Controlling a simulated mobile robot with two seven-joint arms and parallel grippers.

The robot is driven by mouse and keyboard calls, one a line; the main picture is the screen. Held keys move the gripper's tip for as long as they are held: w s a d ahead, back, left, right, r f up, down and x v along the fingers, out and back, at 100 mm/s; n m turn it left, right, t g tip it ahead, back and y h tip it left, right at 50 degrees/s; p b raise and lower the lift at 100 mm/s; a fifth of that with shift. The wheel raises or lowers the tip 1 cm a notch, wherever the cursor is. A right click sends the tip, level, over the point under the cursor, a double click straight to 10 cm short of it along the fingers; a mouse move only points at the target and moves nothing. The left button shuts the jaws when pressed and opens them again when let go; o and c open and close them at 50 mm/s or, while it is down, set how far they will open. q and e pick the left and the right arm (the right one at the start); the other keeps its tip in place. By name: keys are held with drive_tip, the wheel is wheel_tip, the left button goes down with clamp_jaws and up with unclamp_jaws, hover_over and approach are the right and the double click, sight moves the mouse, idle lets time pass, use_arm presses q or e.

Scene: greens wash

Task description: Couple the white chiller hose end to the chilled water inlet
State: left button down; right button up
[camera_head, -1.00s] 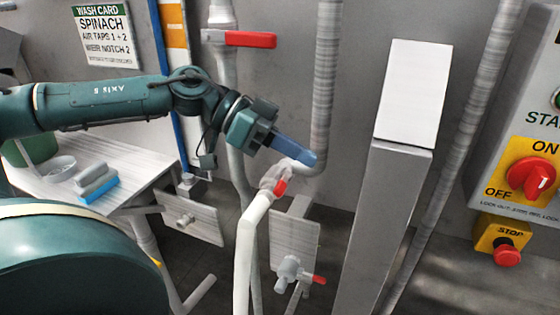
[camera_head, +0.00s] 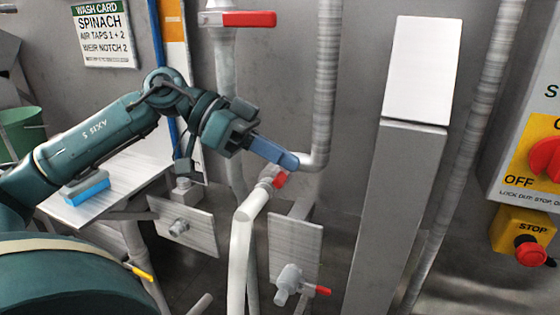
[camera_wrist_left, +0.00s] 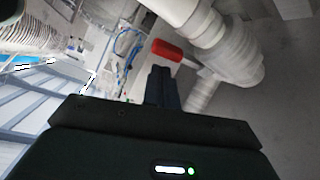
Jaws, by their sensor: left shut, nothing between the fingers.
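A white hose or pipe (camera_head: 241,250) rises in the head view and bends at its top to a grey fitting with a red lever (camera_head: 280,180). I cannot tell whether this end is joined to anything. I cannot tell which one is the chilled water inlet. My left gripper (camera_head: 288,161) is shut and empty, its blue fingers just above the white pipe's top fitting. The fingers (camera_wrist_left: 162,88) also show in the left wrist view. My right gripper is out of view.
A ribbed grey pipe (camera_head: 327,90) comes down behind my left gripper. A red-handled valve (camera_head: 248,18) is above it. A grey post (camera_head: 400,200) and a control panel with a red switch (camera_head: 548,158) stand right. A bench with a blue-based block (camera_head: 87,190) is left.

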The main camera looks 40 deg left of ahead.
use_arm(q)
drive_tip(key=shift+f, duration=0.1)
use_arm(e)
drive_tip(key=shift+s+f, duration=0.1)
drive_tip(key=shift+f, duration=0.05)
use_arm(q)
drive_tip(key=m+b, duration=0.1)
drive_tip(key=s+a+f+m+g+b, duration=0.1)
drive_tip(key=m, duration=0.1)
drive_tip(key=shift+f+h, duration=0.2)
drive_tip(key=shift+h, duration=0.1)
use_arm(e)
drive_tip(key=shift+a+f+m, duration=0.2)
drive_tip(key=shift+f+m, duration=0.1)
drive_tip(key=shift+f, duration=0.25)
use_arm(q)
drive_tip(key=shift+r, duration=0.1)
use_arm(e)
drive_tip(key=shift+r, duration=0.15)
